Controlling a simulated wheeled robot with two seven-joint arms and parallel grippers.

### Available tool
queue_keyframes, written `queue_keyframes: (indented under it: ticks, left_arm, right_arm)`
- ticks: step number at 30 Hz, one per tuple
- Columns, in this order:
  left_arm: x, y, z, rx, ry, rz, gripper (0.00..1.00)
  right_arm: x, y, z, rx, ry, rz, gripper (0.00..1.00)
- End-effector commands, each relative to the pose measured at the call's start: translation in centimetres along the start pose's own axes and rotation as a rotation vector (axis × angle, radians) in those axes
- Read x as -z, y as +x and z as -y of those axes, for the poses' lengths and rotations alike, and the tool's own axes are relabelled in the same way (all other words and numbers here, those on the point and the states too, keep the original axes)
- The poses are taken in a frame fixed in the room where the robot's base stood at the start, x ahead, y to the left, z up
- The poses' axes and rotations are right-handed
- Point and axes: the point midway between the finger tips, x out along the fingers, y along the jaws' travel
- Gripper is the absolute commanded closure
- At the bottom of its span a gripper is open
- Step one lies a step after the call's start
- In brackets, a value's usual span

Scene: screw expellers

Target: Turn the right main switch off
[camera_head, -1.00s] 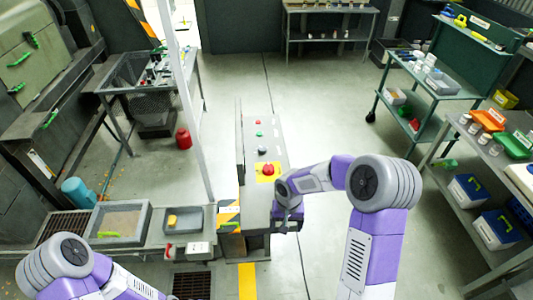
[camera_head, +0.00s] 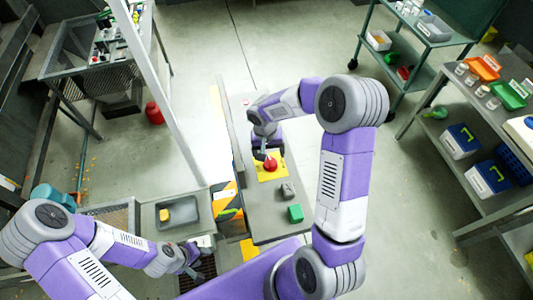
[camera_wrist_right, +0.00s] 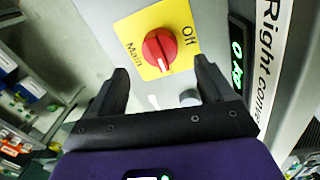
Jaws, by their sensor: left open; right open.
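The right main switch is a red round knob (camera_wrist_right: 159,48) on a yellow plate marked Main and Off. A white mark shows on the knob; whether it stands at Off I cannot tell. In the head view the red knob (camera_head: 270,165) sits on the grey control panel (camera_head: 266,218). My right gripper (camera_head: 264,150) hangs over the panel close to the knob. In the right wrist view its two dark fingers (camera_wrist_right: 160,72) are spread, with the knob ahead between them, apart from both. My left gripper (camera_head: 188,264) is open and empty at lower left, away from the switch.
A green button (camera_head: 295,213) and a grey knob (camera_head: 288,190) are on the same panel. A green display and a "Right conv..." label (camera_wrist_right: 270,45) lie beside the switch. A pale post (camera_head: 160,95) stands left. Shelves (camera_head: 480,150) stand right; floor between is clear.

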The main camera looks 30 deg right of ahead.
Motion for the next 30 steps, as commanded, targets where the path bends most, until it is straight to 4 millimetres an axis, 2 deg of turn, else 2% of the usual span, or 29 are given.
queue_keyframes:
  ticks: [3, 9, 14, 21, 30]
  left_arm:
    - [0.0, 0.0, 0.0, 0.0, 0.0, -0.001, 0.57]
    - [0.1, -0.1, 0.0, 0.0, 0.0, -0.002, 0.57]
    - [0.1, -0.1, 0.0, 0.0, 0.0, -0.002, 0.57]
    - [0.1, -0.1, 0.0, 0.0, 0.0, -0.002, 0.57]
    - [0.1, -0.1, 0.0, 0.0, 0.0, -0.001, 0.57]
  right_arm:
    - [-0.1, 2.2, 0.0, -0.001, -0.001, 0.004, 0.19]
    - [0.0, 4.8, 0.0, 0.0, 0.001, 0.002, 0.19]
    - [0.0, 5.5, 0.0, 0.001, 0.0, 0.001, 0.19]
    - [0.0, 5.5, 0.0, 0.001, 0.0, 0.0, 0.2]
    - [0.0, 5.5, 0.0, 0.001, 0.0, 0.0, 0.66]
